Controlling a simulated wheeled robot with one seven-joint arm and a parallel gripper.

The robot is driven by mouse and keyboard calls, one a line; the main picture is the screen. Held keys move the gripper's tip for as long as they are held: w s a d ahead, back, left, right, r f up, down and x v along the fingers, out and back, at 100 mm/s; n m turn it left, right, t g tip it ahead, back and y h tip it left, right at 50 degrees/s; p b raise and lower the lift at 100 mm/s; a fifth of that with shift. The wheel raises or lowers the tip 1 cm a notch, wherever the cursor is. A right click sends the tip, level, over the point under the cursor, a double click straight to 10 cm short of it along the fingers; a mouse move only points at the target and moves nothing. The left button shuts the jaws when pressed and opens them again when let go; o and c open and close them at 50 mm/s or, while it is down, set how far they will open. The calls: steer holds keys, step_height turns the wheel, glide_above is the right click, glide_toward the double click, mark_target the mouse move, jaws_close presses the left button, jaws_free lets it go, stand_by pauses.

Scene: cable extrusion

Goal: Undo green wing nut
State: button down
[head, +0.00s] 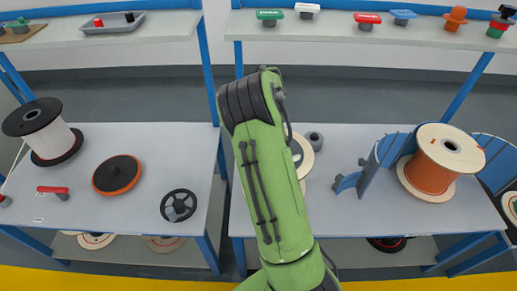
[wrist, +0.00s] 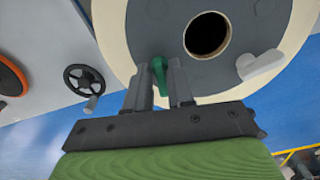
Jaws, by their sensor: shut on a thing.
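The green wing nut (wrist: 159,72) is in the wrist view, upright between the two fingers of my gripper (wrist: 160,80). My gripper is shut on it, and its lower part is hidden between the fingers. It stands in front of a large round disc (wrist: 250,22) with a grey face, a cream rim and a dark central hole. Whether it touches the disc is hard to tell. In the head view my arm hides the gripper and the green wing nut; only a cream edge of the disc (head: 306,158) shows beside the arm.
A pale grey lever-like piece (wrist: 262,65) is on the disc's right side. A black handwheel (head: 179,205) and an orange-black disc (head: 118,175) lie on the left table. An orange cable reel (head: 438,165) stands right, near blue brackets (head: 372,165). An upper shelf (head: 340,27) holds several coloured handles.

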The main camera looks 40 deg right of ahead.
steer(key=shift+n, duration=0.3)
stand_by(0.4)
steer(key=c, duration=1)
jaws_free()
step_height(320, 180, up, 16)
steer(key=p, duration=0.4)
steer(key=shift+f+p, duration=0.1)
steer(key=shift+p, duration=0.25)
